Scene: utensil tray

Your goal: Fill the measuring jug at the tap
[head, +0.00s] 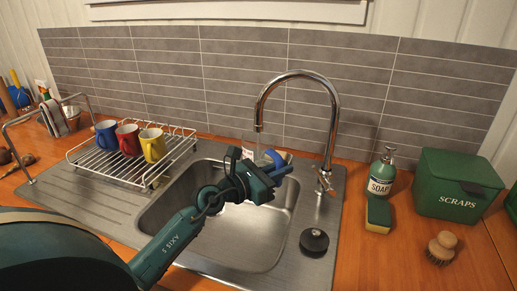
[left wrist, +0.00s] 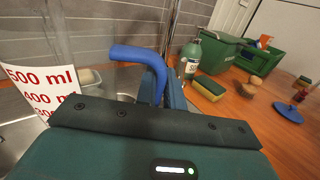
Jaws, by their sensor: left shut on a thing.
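The measuring jug is clear, with a blue handle (head: 280,159) and a white label in red print. In the left wrist view the label (left wrist: 40,88) reads 500 ml and 400 ml, and the blue handle (left wrist: 150,62) rises between my fingers. My left gripper (head: 268,178) is shut on the jug's handle and holds it over the sink. It hides most of the jug in the head view. The chrome tap (head: 333,115) arches over the sink, its spout end just above the jug. I cannot tell whether water runs or the jug's level. My right gripper is not in view.
The steel sink (head: 276,235) has a drying rack (head: 90,165) with red, blue and yellow mugs at left. A black plug (head: 314,240) lies on the sink's right edge. Soap (head: 382,175), a sponge (head: 378,214), a brush (head: 441,246) and a green scraps bin (head: 455,185) stand right.

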